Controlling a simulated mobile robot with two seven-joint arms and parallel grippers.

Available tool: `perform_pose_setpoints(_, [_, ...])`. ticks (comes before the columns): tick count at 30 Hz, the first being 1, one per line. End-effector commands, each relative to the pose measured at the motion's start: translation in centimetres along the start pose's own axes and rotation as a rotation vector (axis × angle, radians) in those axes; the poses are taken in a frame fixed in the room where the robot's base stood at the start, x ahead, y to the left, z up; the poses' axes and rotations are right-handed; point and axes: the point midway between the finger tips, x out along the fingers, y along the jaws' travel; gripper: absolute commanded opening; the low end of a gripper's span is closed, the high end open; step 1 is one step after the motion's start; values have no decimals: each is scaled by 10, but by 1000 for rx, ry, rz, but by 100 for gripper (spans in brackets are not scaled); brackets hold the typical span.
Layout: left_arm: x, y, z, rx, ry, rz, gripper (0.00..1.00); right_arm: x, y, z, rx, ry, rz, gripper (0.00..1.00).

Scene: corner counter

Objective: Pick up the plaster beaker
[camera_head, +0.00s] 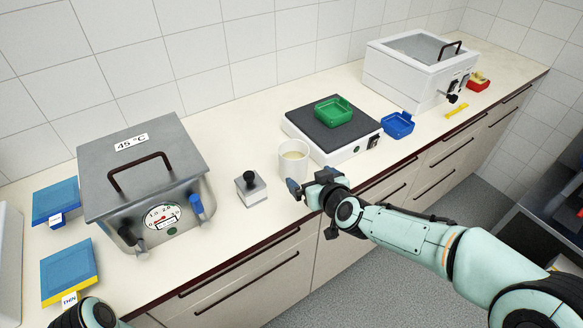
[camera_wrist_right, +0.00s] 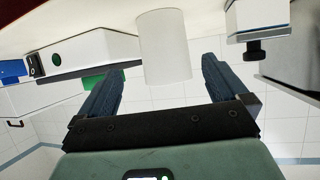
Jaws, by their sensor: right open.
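The plaster beaker (camera_head: 294,157), a white cup with pale cream contents, stands upright on the counter between the hot plate and the small grey block. My right gripper (camera_head: 308,183) is just in front of the beaker, near the counter's front edge, and it is open. In the right wrist view, where the scene appears upside down, the beaker (camera_wrist_right: 164,45) lies ahead and between the two dark fingers, with a visible gap on each side. How far the fingertips reach along it is hard to tell. Only part of my left arm shows at the bottom left; its gripper is not seen.
A grey block with a black knob (camera_head: 251,187) stands left of the beaker, beside a metal bath (camera_head: 150,165). A dark-topped hot plate (camera_head: 350,148) with a green tray (camera_head: 333,111) stands close behind and to the right. A blue tray (camera_head: 397,124) and white bath (camera_head: 415,75) lie farther right.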

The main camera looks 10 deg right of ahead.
Motion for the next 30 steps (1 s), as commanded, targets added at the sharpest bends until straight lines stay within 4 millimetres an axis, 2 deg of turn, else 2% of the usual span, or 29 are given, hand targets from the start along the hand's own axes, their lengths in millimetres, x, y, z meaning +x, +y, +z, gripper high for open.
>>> perform_pose_setpoints(1, [4, -1, 1, -1, -2, 0, 43, 13, 0, 3, 0, -3, -1, 100])
perform_pose_setpoints(3, [6, -2, 1, -1, -3, -1, 43, 25, -1, 3, 1, -2, -1, 100])
perform_pose_setpoints(6, [7, -2, 0, -1, -3, -1, 43, 38, -1, 1, 1, -1, 0, 100])
perform_pose_setpoints(13, [7, -3, 0, -1, -2, -1, 43, 55, -2, 0, 1, -2, 0, 100])
perform_pose_setpoints(21, [6, -3, 0, -1, -2, -1, 43, 93, -5, -2, 2, -2, -1, 100])
perform_pose_setpoints(30, [6, -3, 0, -1, -2, -1, 43, 99, -5, -2, 1, -1, -1, 100])
